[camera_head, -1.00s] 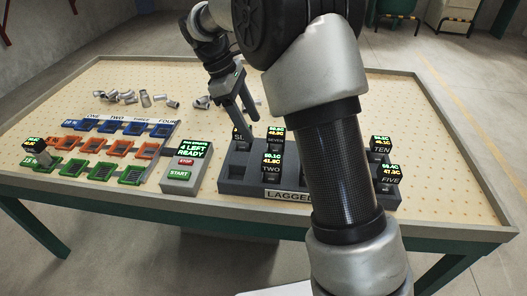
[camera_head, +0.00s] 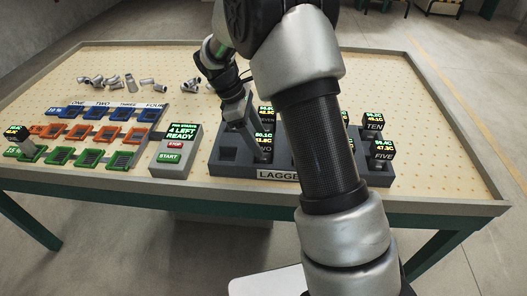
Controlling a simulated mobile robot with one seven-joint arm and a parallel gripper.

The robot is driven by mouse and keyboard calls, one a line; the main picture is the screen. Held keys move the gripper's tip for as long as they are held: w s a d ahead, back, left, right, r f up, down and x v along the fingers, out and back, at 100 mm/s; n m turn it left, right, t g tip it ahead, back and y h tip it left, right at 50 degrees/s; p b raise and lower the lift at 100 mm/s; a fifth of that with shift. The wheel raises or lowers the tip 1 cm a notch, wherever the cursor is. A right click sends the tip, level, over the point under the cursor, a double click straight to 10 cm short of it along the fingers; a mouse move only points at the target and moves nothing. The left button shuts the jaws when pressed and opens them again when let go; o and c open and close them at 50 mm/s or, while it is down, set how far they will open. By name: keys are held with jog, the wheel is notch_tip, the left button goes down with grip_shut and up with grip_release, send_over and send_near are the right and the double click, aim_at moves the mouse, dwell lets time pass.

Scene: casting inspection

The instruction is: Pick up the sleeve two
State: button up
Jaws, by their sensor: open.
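Sleeve two (camera_head: 265,143) is a small dark block with a lit display and a "TWO" label. It stands in the front row of the dark grey rack (camera_head: 222,172) marked "LAGGED", whose label is partly hidden by my arm. My gripper (camera_head: 258,155) points down at the rack, with its fingers just left of and partly in front of sleeve two. The jaws are open. Whether a finger touches the sleeve cannot be told.
Sleeve seven (camera_head: 266,114) stands behind sleeve two; sleeves ten (camera_head: 373,124) and five (camera_head: 382,151) stand at the right. A control box (camera_head: 176,145) is left of the rack, beside blue, orange and green trays (camera_head: 95,158). Grey castings (camera_head: 113,81) lie behind. My arm hides the rack's middle.

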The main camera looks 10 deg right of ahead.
aim_at(263, 147)
jog(key=x, duration=0.4)
jog(key=shift+w+d+f+b, duration=0.15)
jog(key=shift+w+f+b, duration=0.05)
jog(key=shift+b, duration=0.15)
jog(key=c, duration=1.4)
jog(key=shift+r, duration=0.1)
jog(key=shift+c, duration=0.2)
jog(key=shift+r, duration=0.1)
